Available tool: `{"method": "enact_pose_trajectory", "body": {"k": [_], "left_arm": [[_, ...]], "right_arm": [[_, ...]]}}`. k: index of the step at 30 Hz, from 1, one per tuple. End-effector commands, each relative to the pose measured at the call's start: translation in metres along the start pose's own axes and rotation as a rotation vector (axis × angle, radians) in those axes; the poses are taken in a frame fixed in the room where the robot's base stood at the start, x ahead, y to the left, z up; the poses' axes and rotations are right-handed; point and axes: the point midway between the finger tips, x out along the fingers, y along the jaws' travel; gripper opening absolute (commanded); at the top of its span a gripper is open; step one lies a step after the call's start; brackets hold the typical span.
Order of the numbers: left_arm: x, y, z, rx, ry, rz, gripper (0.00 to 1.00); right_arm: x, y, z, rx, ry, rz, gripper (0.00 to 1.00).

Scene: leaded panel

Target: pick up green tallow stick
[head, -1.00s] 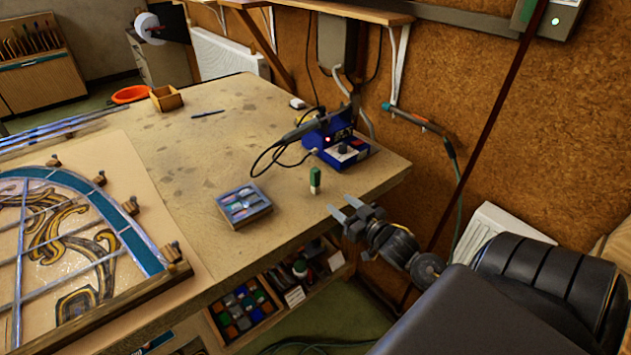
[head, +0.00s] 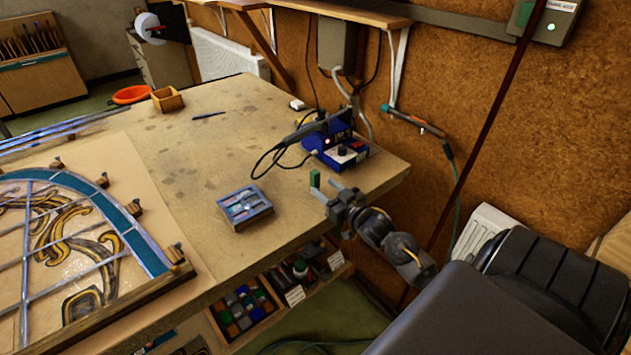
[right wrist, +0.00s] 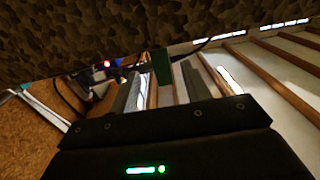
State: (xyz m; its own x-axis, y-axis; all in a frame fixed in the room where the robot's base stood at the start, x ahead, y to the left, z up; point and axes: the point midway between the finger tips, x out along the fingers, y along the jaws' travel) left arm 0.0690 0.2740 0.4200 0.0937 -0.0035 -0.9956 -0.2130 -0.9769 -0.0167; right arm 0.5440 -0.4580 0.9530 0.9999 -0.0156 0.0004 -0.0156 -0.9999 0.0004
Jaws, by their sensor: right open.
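The green tallow stick (head: 315,178) stands upright near the right front edge of the bench. Its lower part is hidden behind my right gripper (head: 325,188) in the head view. The gripper is open, with its fingers pointing at the stick. In the right wrist view the green stick (right wrist: 162,67) shows between the two grey fingers of the gripper (right wrist: 160,85), near their tips. I cannot tell whether either finger touches it. My left gripper is not in view.
A blue soldering station (head: 343,152) stands just behind the stick. A small compartment box (head: 245,207) lies to the left. The leaded panel (head: 80,240) fills the bench's left side. Open drawers (head: 240,310) jut out below the front edge. The middle of the bench is mostly clear.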

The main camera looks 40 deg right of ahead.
Motion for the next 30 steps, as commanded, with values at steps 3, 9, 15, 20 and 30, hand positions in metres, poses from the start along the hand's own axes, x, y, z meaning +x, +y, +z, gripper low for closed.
{"method": "enact_pose_trajectory", "body": {"k": [3, 9, 15, 20, 30], "left_arm": [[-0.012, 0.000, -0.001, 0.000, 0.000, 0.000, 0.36], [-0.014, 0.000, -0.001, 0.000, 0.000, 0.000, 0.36], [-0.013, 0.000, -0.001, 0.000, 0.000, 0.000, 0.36], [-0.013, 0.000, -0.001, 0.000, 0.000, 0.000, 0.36], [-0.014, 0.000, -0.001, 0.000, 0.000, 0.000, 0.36]], "right_arm": [[0.020, -0.002, -0.004, 0.002, 0.002, 0.000, 0.47], [0.036, -0.002, -0.001, 0.000, 0.001, 0.000, 0.47], [0.036, -0.002, 0.000, 0.000, 0.000, 0.000, 0.47], [0.036, -0.002, 0.000, 0.000, 0.001, 0.000, 0.29], [0.036, -0.002, -0.001, 0.000, 0.001, 0.000, 0.00]]}}
